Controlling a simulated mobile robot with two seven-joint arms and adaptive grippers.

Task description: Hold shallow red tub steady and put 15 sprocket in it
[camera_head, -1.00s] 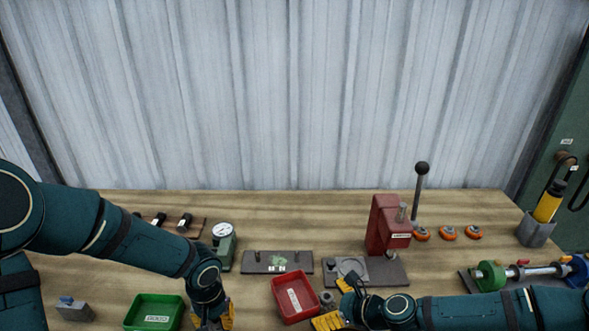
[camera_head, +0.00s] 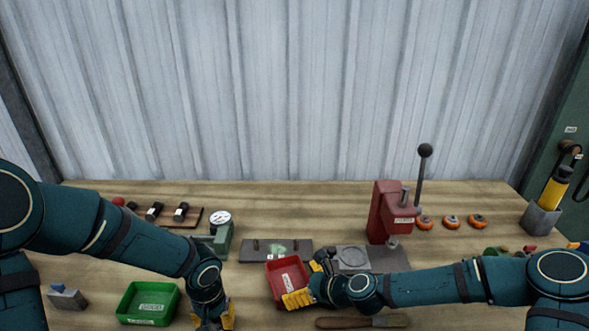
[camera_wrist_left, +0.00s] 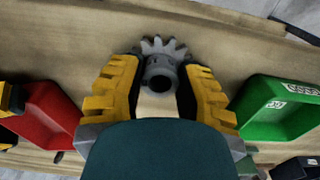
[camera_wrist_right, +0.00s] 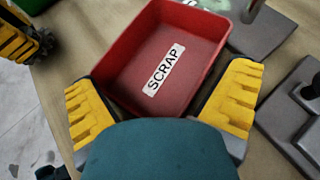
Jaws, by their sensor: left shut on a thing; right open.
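The shallow red tub (camera_head: 284,269) stands on the bench in front of the dark plate; its floor, labelled SCRAP, looks empty in the right wrist view (camera_wrist_right: 130,60). My right gripper (camera_head: 307,281) is open at the tub's near right side, its fingers spread on either side of a corner; I cannot tell whether they touch it. My left gripper (camera_head: 212,318) is low near the bench's front, between the green and red tubs. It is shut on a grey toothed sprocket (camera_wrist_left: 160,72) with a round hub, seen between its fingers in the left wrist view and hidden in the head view.
A green tub (camera_head: 135,304) stands left of my left gripper. Behind are a dial gauge (camera_head: 220,232), a dark plate (camera_head: 265,252) and a red lever press (camera_head: 385,212). A dark-handled tool (camera_head: 350,322) lies at the front. Orange round parts (camera_head: 451,222) sit back right.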

